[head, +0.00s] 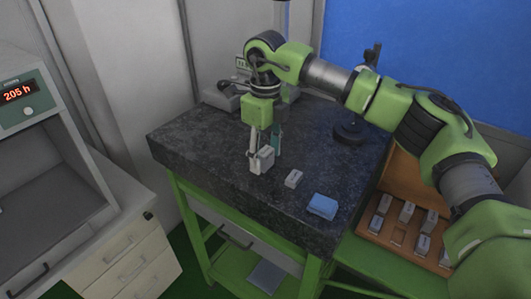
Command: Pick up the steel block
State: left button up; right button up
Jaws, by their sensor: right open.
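A grey metal block (263,160) stands on the dark granite table, right at the fingers of my right gripper. My right gripper (265,148) points down over the table and is open, with a pale finger on the left and a teal-looking one on the right. The block partly overlaps the fingers, and I cannot tell whether they touch it. A second, smaller grey block (293,178) lies apart to the right. I cannot tell by look which of them is the steel one. My left gripper is not in view.
A blue folded cloth or pad (322,206) lies near the front edge of the granite table (240,195). A wooden case (397,238) with several metal blocks is at right. A dark stand (352,130) and an instrument (222,98) are at the back. A cabinet with a red display (18,92) is left.

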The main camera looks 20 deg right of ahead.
jog(key=shift+w+f, duration=0.2)
jog(key=shift+f, duration=0.4)
jog(key=shift+s+r, duration=0.1)
jog(key=shift+s, duration=0.05)
jog(key=c, duration=1.4)
grip_shut()
